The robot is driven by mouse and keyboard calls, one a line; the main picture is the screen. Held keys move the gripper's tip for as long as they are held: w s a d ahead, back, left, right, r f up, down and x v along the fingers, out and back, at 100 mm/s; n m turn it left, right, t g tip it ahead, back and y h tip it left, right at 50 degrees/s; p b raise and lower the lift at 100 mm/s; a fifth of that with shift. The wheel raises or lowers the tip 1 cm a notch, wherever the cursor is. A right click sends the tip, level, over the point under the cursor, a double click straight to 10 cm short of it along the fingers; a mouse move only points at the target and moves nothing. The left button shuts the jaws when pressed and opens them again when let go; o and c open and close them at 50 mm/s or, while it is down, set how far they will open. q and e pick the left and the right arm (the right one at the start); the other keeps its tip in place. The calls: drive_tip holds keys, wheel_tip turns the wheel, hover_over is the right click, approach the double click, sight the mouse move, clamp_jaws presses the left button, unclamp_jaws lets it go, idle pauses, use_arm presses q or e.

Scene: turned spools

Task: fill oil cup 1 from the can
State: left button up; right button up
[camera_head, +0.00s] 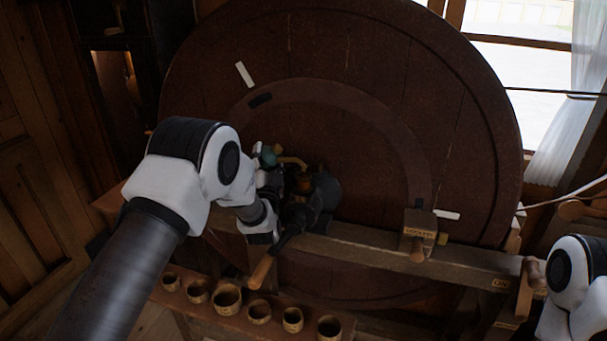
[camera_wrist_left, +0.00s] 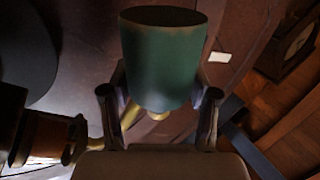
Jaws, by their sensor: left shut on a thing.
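My left gripper (camera_head: 267,172) is shut on the green oil can (camera_head: 268,156), beside the dark machine head in front of the large wheel. In the left wrist view the can (camera_wrist_left: 163,62) sits between the two fingers of the gripper (camera_wrist_left: 158,103). Its brass spout (camera_head: 293,161) points right in the head view, above an amber-brown fitting (camera_head: 304,185) on the machine head. This may be an oil cup; I can read no number on it, and cannot tell whether oil flows. My right gripper is out of view; only part of its arm shows at the right edge.
Several small wooden pots (camera_head: 227,297) stand in a row on a low bench in front. A wooden-handled tool (camera_head: 262,271) lies close below the left gripper. A wooden beam (camera_head: 370,250) with a block (camera_head: 417,230) runs right. The large wheel (camera_head: 350,60) stands behind.

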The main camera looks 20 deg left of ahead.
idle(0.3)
use_arm(q)
drive_tip(key=n, duration=0.1)
drive_tip(key=r+n+p, duration=0.1)
drive_tip(key=shift+w+a+r+n+g+y, duration=0.1)
drive_tip(key=shift+a+r+n+g+y, duration=0.1)
drive_tip(key=shift+a+n+g+y, duration=0.2)
drive_tip(key=n, duration=0.1)
drive_tip(key=r+n+g+p, duration=0.1)
drive_tip(key=a+n, duration=0.1)
drive_tip(key=n, duration=0.1)
drive_tip(key=shift+r+g, duration=0.25)
drive_tip(key=shift+g, duration=0.15)
drive_tip(key=shift+a+r+n+g+p, duration=0.25)
drive_tip(key=shift+n+p, duration=0.15)
drive_tip(key=shift+n, duration=0.15)
drive_tip(key=shift+a+r+n+g+p, duration=0.15)
drive_tip(key=shift+a+n+g+p, duration=0.15)
drive_tip(key=shift+n, duration=0.65)
drive_tip(key=shift+f, duration=0.1)
